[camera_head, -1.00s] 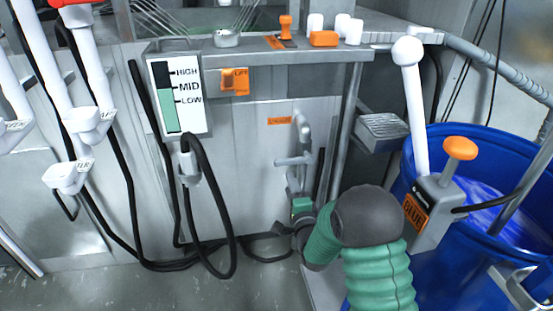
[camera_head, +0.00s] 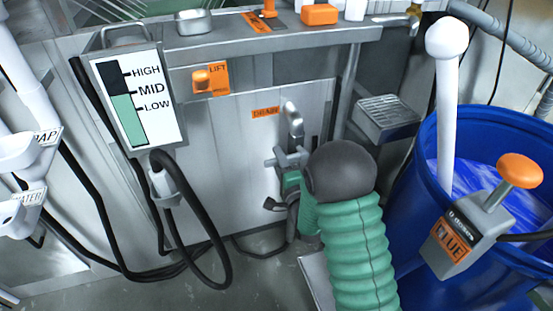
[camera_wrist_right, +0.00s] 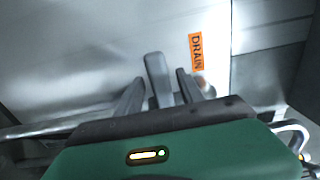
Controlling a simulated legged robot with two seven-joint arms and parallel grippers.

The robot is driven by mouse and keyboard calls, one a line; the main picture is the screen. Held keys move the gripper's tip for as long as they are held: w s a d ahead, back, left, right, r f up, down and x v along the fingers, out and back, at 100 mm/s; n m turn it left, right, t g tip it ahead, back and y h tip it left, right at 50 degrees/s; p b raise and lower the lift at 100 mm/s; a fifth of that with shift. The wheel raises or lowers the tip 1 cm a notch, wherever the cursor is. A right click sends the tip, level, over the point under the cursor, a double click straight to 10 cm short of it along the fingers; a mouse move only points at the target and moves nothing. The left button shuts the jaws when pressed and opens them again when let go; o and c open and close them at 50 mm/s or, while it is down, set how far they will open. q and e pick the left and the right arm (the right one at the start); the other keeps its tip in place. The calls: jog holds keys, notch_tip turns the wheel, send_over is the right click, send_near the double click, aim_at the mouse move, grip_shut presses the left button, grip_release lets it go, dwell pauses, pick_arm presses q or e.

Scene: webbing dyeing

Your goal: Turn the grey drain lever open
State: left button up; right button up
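In the right wrist view the grey lever (camera_wrist_right: 158,78) rises between the two dark fingers of my right gripper (camera_wrist_right: 160,85). The fingers are apart, one on each side of it, and I cannot tell whether either touches it. My left gripper is not in view.
A blue barrel (camera_head: 432,170) with blue liquid stands to the right, with a grey dosing box (camera_head: 470,232) on its rim. A metal tray (camera_head: 388,115) juts out above my right arm. A black hose (camera_head: 205,215) loops down left of the lever.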

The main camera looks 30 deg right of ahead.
jog(key=shift+a, duration=0.25)
jog(key=c, duration=0.7)
grip_shut()
jog(key=shift+d+f, duration=0.1)
